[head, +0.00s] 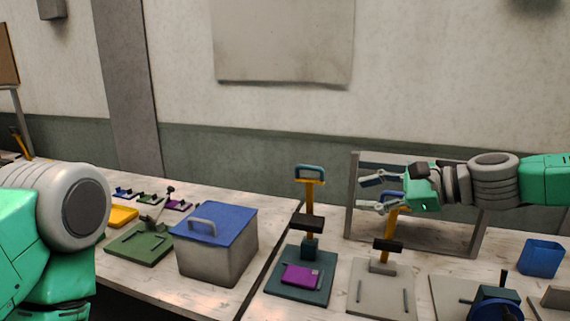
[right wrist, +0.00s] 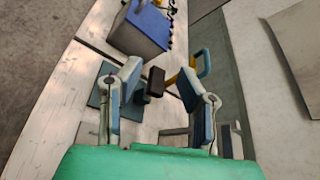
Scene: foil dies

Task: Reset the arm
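My right gripper (head: 362,194) is open, with its two fingers spread and pointing left in the head view. Nothing shows between its fingertips there. It is above the table, beside the upper end of a yellow lever (head: 391,222) on a grey-based press (head: 380,290); I cannot tell whether they touch. In the right wrist view the gripper (right wrist: 158,86) also shows open. Beyond its fingers is a teal-based press (head: 300,283) with a raised yellow lever and blue handle (right wrist: 204,62). My left gripper is out of view; only part of its arm shows at left.
A grey box with a blue lid (head: 222,222) stands left of the teal-based press. A purple die (head: 301,276) lies on that press. A grey frame (head: 350,200) stands behind my right gripper. A blue bin (head: 541,258) is at right.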

